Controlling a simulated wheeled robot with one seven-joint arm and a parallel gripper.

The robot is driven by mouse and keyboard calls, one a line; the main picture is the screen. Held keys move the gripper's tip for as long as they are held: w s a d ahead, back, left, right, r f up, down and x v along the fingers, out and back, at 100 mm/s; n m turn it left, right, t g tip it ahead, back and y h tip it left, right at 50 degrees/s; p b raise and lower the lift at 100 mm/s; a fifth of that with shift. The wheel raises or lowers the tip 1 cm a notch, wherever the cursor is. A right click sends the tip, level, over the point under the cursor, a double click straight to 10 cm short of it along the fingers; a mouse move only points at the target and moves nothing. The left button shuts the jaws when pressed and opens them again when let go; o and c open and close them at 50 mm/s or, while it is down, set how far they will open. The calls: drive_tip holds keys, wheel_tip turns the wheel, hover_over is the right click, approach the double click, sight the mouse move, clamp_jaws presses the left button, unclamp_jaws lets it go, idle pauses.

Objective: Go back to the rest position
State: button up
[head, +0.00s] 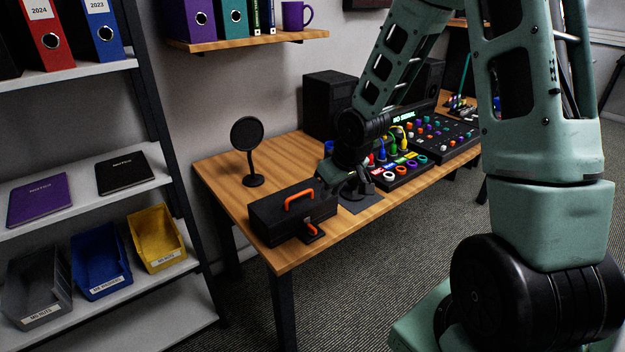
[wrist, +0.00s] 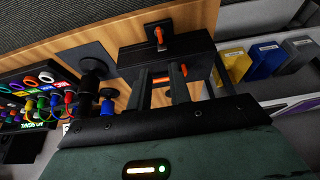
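My gripper (head: 330,185) hangs low over the front part of the wooden desk, just right of a black case with an orange handle (head: 265,222). In the wrist view, the two dark fingers (wrist: 160,82) stand apart, with a gap between them. Some orange of the case shows through this gap. The fingers point towards the case (wrist: 145,60), and I cannot tell how far they are from it. I see nothing held between the fingers. My forearm reaches down from the upper right in the head view.
The wooden desk (head: 220,172) holds a round black disc on a stand (head: 247,135), a black speaker (head: 328,100) and a panel with coloured cables and knobs (head: 432,138). A shelf with yellow (head: 155,238), blue (head: 100,262) and grey bins (head: 38,288) stands left.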

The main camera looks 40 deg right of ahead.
drive_tip(key=s+a+r+n, duration=0.2)
drive_tip(key=s+a+r, duration=0.1)
drive_tip(key=a, duration=0.7)
drive_tip(key=s+a+r+n+g, duration=0.2)
drive_tip(key=s+a+r, duration=0.1)
drive_tip(key=s+a, duration=0.5)
drive_tip(key=s+a+r+n+g, duration=0.2)
drive_tip(key=s+a, duration=0.6)
drive_tip(key=s, duration=0.5)
drive_tip(key=shift+s+a+r+n, duration=0.3)
drive_tip(key=shift+r+n, duration=0.2)
drive_tip(key=shift+r, duration=0.2)
